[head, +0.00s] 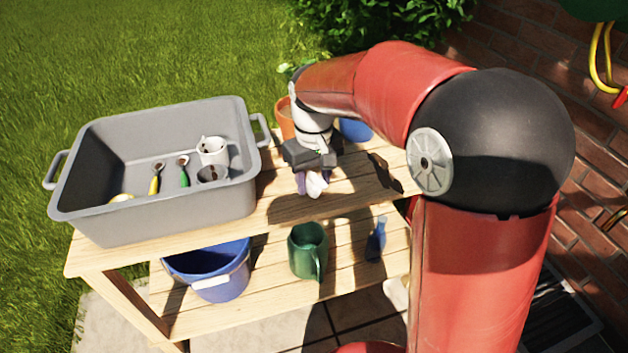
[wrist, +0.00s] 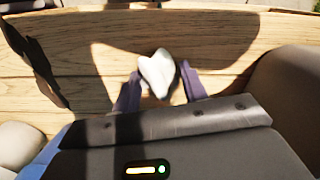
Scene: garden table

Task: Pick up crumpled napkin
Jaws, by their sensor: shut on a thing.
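The crumpled napkin (wrist: 157,72) is a small whitish lump between my gripper's two purple-grey fingers in the wrist view. In the head view the napkin (head: 317,185) shows pale below the gripper. My gripper (head: 312,180) is shut on it, over the upper wooden tabletop (head: 290,213) to the right of the grey tub. The fingers (wrist: 158,95) also show in the wrist view, one on each side of the napkin. I cannot tell whether the napkin still touches the wood.
A grey tub (head: 70,180) with cups and small tools stands on the left of the tabletop. A terracotta pot (head: 285,115) and a blue item (head: 355,130) are behind my gripper.

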